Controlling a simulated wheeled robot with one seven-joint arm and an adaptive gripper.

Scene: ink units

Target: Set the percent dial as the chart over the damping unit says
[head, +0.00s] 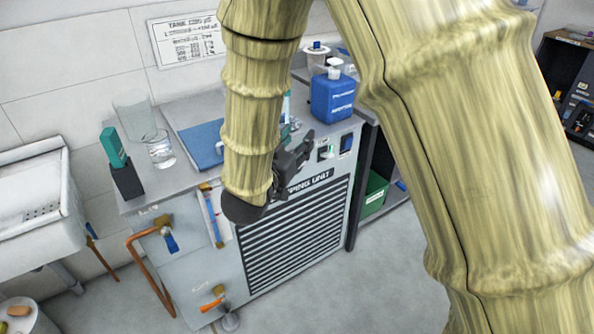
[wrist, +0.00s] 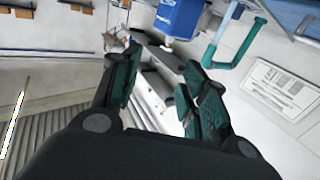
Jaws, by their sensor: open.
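The damping unit (head: 345,196) is a grey cabinet with a louvred front; its label is partly hidden by my arm. A printed chart (head: 188,40) hangs on the wall above it, its text too small to read. A chart also shows in the wrist view (wrist: 281,90). My gripper (head: 303,150) is open and empty, in front of the cabinet's upper front edge. Its teal-padded fingers (wrist: 162,88) are spread in the wrist view. A small control (head: 326,152) and a dark-blue one (head: 346,143) sit just right of it. I cannot tell which is the percent dial; my arm hides part of the panel.
A blue canister (head: 333,97), a glass beaker (head: 161,151) and a teal item in a dark holder (head: 118,160) stand on top. Valves and a copper pipe (head: 147,262) are at the left. A green box (head: 372,192) is at the right. The floor in front is clear.

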